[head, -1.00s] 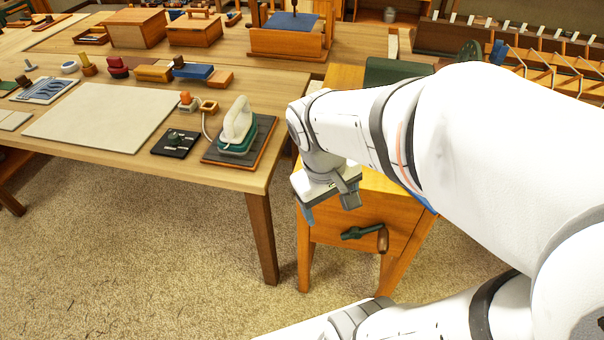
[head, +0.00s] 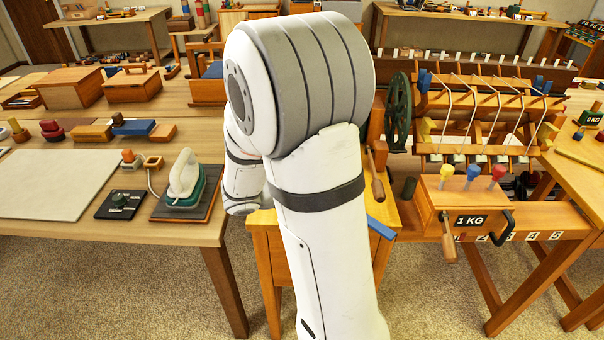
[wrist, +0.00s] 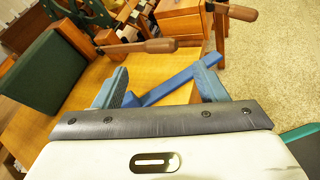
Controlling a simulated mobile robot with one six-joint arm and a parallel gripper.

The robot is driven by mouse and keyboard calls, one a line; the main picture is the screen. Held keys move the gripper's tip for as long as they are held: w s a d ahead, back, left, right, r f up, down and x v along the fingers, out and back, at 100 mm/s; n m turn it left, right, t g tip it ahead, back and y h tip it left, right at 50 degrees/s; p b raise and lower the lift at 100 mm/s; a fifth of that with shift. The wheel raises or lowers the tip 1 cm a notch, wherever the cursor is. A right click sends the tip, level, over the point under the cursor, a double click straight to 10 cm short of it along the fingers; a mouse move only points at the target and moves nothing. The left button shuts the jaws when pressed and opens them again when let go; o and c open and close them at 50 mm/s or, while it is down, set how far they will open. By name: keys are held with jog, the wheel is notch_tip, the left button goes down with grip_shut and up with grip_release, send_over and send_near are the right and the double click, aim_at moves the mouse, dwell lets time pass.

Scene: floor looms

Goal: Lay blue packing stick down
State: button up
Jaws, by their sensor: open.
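The blue packing stick (wrist: 178,80) lies on the wooden top of a small stand (wrist: 160,66) in the wrist view, one end reaching the top's edge. In the head view a blue end (head: 381,228) shows past my arm at the stand's right edge. My gripper (wrist: 160,90) is open, its two blue-grey fingers apart, with the stick showing between and beyond them. I cannot tell whether a finger touches it. My arm hides the gripper's fingers and most of the stand in the head view.
A dark green padded panel (wrist: 42,73) and a wooden crank handle (wrist: 145,47) are close to my gripper. Left is a table with an iron (head: 185,178). Right is a loom (head: 480,110) with a 1 KG box (head: 470,220).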

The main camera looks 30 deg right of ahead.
jog(key=w+f+n+t+h, duration=0.1)
jog(key=w+n+t+h, duration=0.2)
jog(key=w+n+t, duration=0.35)
jog(key=shift+n+g, duration=0.35)
jog(key=shift+g, duration=0.3)
jog(key=f, duration=0.2)
jog(key=w+f, duration=0.1)
jog(key=f, duration=0.2)
jog(key=w+f, duration=0.1)
jog(key=f, duration=0.2)
jog(key=shift+w+d+b, duration=0.15)
jog(key=shift+d+b, duration=0.05)
jog(key=shift+b, duration=0.1)
jog(key=shift+d+f, duration=0.25)
jog(key=shift+p+x, duration=0.5)
jog(key=shift+x, duration=3)
jog(key=shift+w+r, duration=0.1)
jog(key=shift+c, duration=0.4)
jog(key=c, duration=0.8)
jog(key=shift+o, duration=0.2)
